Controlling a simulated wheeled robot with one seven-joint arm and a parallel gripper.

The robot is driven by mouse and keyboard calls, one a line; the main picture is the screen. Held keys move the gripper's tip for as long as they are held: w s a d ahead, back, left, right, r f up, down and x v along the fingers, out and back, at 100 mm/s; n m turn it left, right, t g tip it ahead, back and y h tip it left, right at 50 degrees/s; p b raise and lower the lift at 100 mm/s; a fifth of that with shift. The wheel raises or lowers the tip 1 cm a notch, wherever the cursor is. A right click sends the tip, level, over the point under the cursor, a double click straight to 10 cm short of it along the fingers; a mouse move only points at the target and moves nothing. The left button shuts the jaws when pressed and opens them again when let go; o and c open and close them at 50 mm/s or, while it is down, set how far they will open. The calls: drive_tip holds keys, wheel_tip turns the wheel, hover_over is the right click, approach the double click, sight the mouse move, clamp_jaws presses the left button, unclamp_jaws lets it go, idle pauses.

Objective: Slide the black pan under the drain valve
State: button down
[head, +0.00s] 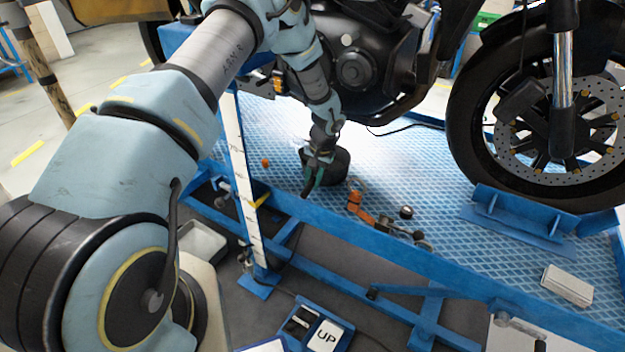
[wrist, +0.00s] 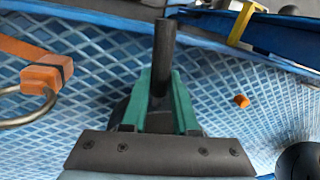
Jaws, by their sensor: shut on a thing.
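The black pan (head: 339,167) sits on the blue diamond-plate platform, below the motorcycle's engine (head: 355,68). My gripper (head: 316,172) is at the pan's near left side, with green fingers pointing down. The pan's dark body shows only in part behind the fingers. I cannot make out the drain valve on the engine's underside, and my arm covers part of the engine.
An orange strap (head: 361,214) with a metal hook lies right of the pan, near a black knob (head: 406,212). A small orange piece (head: 265,162) lies to the left. A blue rail edges the platform (head: 450,205).

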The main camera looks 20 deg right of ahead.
drive_tip(key=shift+f+b, duration=0.35)
drive_tip(key=shift+f, duration=0.1)
drive_tip(key=c, duration=0.6)
unclamp_jaws()
wheel_tip(320, 180, up, 11)
drive_tip(key=s+d+b, duration=0.1)
drive_tip(key=shift+s+d+f, duration=0.15)
drive_tip(key=shift+s+d, duration=0.1)
